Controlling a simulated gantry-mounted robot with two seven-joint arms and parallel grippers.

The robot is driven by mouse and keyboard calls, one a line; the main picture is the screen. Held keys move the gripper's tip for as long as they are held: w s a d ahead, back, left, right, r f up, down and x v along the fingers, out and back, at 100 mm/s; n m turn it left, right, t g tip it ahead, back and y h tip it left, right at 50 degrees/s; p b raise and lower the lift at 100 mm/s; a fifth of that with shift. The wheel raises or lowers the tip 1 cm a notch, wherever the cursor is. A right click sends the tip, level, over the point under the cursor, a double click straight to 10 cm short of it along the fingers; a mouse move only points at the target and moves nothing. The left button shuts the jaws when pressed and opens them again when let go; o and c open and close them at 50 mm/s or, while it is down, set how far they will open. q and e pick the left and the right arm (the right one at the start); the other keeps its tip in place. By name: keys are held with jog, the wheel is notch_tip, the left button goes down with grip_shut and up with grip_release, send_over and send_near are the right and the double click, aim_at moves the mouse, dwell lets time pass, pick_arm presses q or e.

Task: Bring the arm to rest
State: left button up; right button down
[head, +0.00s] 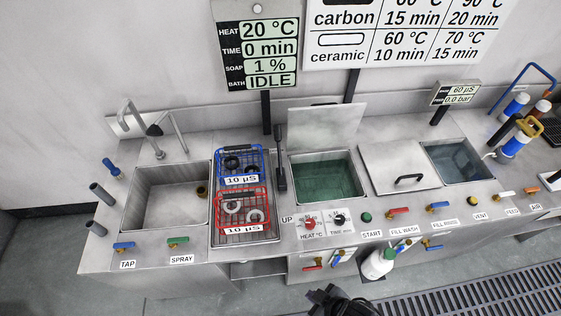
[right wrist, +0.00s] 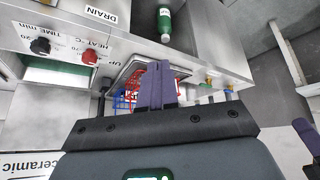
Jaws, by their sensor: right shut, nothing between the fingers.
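My right gripper (head: 338,299) shows as a dark shape at the bottom edge of the head view, in front of the wash bench and over the floor. In the right wrist view its purple fingers (right wrist: 158,86) are together with nothing between them. It is apart from the bench and the baskets. A purple and dark part at the right edge of the right wrist view looks like my left gripper (right wrist: 307,132); its jaws cannot be made out. The left gripper does not show in the head view.
A blue basket (head: 238,162) and a red basket (head: 241,211) with rings stand beside the sink (head: 140,205). The middle bath's lid (head: 313,128) is raised. Floor grating (head: 480,300) lies lower right.

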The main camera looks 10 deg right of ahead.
jog(key=s+d+r+m+g+h, duration=0.25)
jog(key=d+r+m, duration=0.4)
jog(key=d, duration=0.35)
notch_tip(320, 180, up, 13)
jog(key=p, duration=1.2)
jog(key=shift+w+a+n+t+h+p, duration=0.2)
jog(key=shift+n+t+h+p, duration=0.15)
jog(key=shift+n+p, duration=0.1)
jog(key=shift+r, duration=0.1)
